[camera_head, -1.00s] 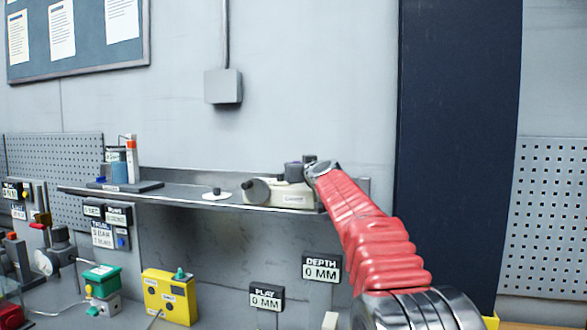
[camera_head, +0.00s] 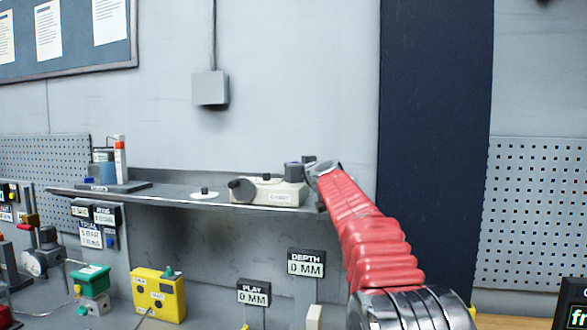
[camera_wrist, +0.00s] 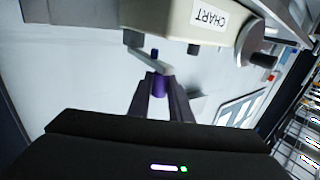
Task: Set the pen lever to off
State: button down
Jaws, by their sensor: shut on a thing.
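The beige chart recorder (camera_head: 258,192), labelled CHART, sits at the right end of the grey shelf. It shows upside down at the top of the wrist view (camera_wrist: 182,22). The grey pen lever (camera_wrist: 146,58) extends from beside it, with a purple grip (camera_wrist: 159,84) at its end. My gripper (camera_wrist: 160,88) is shut on that purple grip, one dark finger on each side. No off mark is readable.
The shelf (camera_head: 150,196) holds a small white disc with a dark knob (camera_head: 205,193) and a stand with bottles (camera_head: 108,168). Below are a DEPTH display (camera_head: 306,263), a PLAY display (camera_head: 254,293) and a yellow box (camera_head: 158,295).

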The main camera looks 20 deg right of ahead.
jog(key=shift+d+r, duration=0.1)
jog(key=shift+d, duration=0.25)
jog(key=c, duration=1.9)
grip_release()
jog(key=shift+o, duration=1.4)
jog(key=shift+a, duration=0.15)
jog(key=shift+a, duration=0.1)
jog(key=s, duration=1.3)
jog(key=shift+s+d+f, duration=0.2)
jog(key=shift+s+d, duration=0.05)
jog(key=shift+s, duration=0.1)
